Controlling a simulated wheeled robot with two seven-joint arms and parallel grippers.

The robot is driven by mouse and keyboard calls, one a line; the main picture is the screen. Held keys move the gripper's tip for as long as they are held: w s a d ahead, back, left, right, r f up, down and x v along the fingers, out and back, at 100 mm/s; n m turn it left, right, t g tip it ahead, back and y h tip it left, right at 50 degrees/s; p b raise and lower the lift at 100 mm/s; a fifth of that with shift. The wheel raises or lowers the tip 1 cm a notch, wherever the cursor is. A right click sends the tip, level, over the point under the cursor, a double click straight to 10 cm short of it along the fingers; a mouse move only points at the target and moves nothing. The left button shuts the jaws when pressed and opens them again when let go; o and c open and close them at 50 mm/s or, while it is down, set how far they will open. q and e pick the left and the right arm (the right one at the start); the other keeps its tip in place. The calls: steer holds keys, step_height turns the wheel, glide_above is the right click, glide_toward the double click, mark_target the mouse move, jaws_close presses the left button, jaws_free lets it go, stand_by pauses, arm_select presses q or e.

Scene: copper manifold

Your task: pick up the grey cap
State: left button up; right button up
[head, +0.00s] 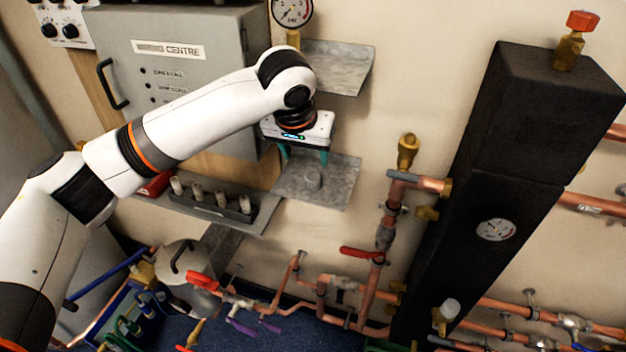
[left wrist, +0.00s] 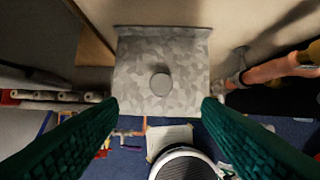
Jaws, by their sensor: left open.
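The grey cap (head: 313,178) stands on a small galvanised metal shelf (head: 338,194) fixed to the wall. In the left wrist view the cap (left wrist: 161,84) shows as a small grey disc near the middle of the shelf (left wrist: 135,60). My left gripper (head: 306,158) is above the shelf, pointing down, with its green fingers apart. In the left wrist view the fingers (left wrist: 161,108) spread to either side, and the cap lies between and beyond them, untouched. My right gripper is not in view.
Another metal shelf (head: 340,68) sits higher on the wall. A grey tray of several pale cylinders (head: 215,204) stands at left. Copper pipes (head: 385,225) and a black column (head: 480,170) are at right. A grey control box (head: 175,75) hangs behind my arm.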

mark_target(313, 177)
arm_select(q)
steer(key=x, duration=1)
steer(key=shift+w+d+f+p, duration=0.1)
steer(key=shift+d+p, duration=0.05)
steer(key=shift+p, duration=0.25)
steer(key=c, duration=1.1)
